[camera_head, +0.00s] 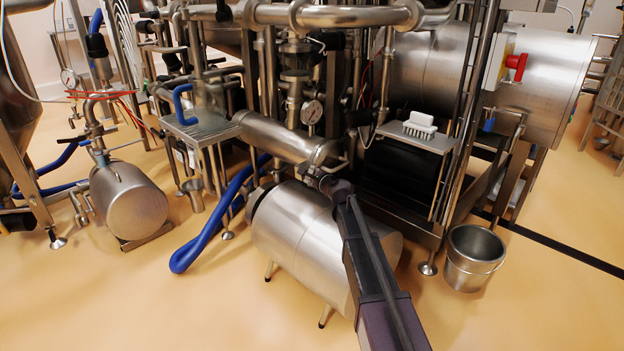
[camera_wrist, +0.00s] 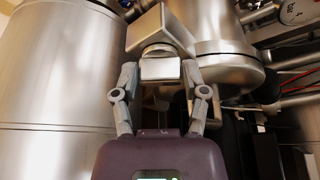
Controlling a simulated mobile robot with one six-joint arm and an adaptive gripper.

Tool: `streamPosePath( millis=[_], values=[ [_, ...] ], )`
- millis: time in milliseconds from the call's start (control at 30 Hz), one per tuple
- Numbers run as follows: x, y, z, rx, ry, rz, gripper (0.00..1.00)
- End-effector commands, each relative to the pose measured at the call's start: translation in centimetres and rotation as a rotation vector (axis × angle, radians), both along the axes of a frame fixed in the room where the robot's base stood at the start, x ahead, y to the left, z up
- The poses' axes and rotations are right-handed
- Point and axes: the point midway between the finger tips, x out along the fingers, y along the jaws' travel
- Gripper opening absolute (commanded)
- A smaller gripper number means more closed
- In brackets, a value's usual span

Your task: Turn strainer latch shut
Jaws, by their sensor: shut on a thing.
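The strainer appears to be the horizontal steel cylinder (camera_head: 280,138) in the middle of the head view, its near end just beyond my gripper (camera_head: 326,183). In the wrist view its round end (camera_wrist: 215,45) fills the upper right. My gripper (camera_wrist: 159,74) is shut on a small block-like steel latch (camera_wrist: 161,69), with one finger on each side of it. A wider flat metal piece shows just above the latch. In the head view my arm and gripper hide the latch, so its angle against the strainer cannot be told there.
A large steel drum (camera_head: 290,232) lies close below my arm and stands left in the wrist view (camera_wrist: 60,75). A pressure gauge (camera_head: 312,111) is above the strainer. A shelf with a white brush (camera_head: 420,124) and a bucket (camera_head: 472,258) are to the right. Blue hose (camera_head: 205,235) lies left.

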Motion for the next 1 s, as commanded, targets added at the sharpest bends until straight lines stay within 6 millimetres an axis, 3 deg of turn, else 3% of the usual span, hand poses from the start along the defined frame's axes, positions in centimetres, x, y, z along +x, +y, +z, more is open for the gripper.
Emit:
streamPosePath(
  millis=[1000],
  values=[
    [0.05, 0.16, -0.71, -0.381, -0.367, -0.002, 0.09]
  ],
)
